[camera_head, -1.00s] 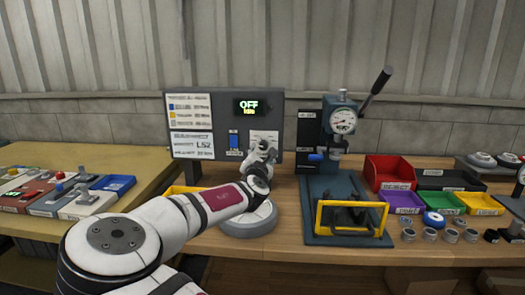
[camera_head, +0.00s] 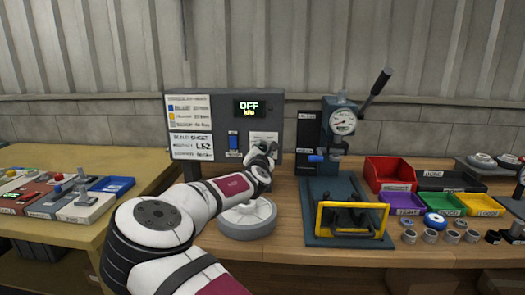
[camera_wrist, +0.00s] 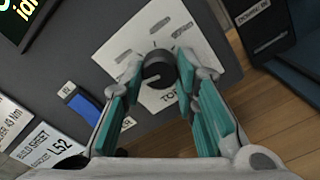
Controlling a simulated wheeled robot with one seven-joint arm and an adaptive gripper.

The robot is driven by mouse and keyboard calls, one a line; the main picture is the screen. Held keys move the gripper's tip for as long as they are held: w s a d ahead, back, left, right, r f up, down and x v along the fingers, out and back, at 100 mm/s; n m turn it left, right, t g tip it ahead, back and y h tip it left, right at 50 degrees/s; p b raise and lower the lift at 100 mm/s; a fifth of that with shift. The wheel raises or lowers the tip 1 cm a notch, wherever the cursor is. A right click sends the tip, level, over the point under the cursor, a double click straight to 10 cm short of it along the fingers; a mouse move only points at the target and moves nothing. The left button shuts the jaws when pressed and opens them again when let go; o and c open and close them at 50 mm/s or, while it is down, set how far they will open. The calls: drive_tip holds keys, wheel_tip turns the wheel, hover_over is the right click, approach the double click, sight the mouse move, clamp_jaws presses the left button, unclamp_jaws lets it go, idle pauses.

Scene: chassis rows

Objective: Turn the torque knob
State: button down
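The torque knob (camera_wrist: 159,69) is a dark round knob on a white label plate (camera_wrist: 150,42) printed with "TOR…" on the grey panel. The plate also shows in the head view (camera_head: 265,136), where my gripper (camera_head: 262,149) hides the knob. In the wrist view my gripper (camera_wrist: 160,72) is open, its teal-padded fingers to the left and right of the knob. The knob lies between the fingertips, with small gaps seeming to show; contact cannot be told for sure. The panel display (camera_head: 249,107) reads "OFF" and "Idle".
A blue switch (camera_wrist: 85,107) sits left of the knob on the panel. A round grey wheel-like part (camera_head: 248,219) lies on the bench below my gripper. A press with a gauge (camera_head: 343,122) and a yellow-framed fixture (camera_head: 350,234) stand to the right, with coloured bins beyond.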

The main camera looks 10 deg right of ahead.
drive_tip(key=shift+m, duration=0.4)
drive_tip(key=m+b, duration=0.1)
drive_tip(key=m, duration=0.2)
drive_tip(key=m+b, duration=0.2)
drive_tip(key=m, duration=0.2)
drive_tip(key=shift+m, duration=0.3)
drive_tip(key=m+b, duration=0.1)
drive_tip(key=m, duration=0.2)
drive_tip(key=shift+m, duration=0.3)
drive_tip(key=m+b, duration=0.1)
drive_tip(key=m, duration=0.3)
drive_tip(key=shift+f, duration=0.1)
drive_tip(key=m+b, duration=0.3)
drive_tip(key=m, duration=0.4)
drive_tip(key=shift+d, duration=0.1)
drive_tip(key=m+b, duration=0.2)
drive_tip(key=m, duration=0.2)
drive_tip(key=shift+b, duration=0.35)
drive_tip(key=shift+m+b, duration=0.85)
drive_tip(key=shift+m, duration=0.55)
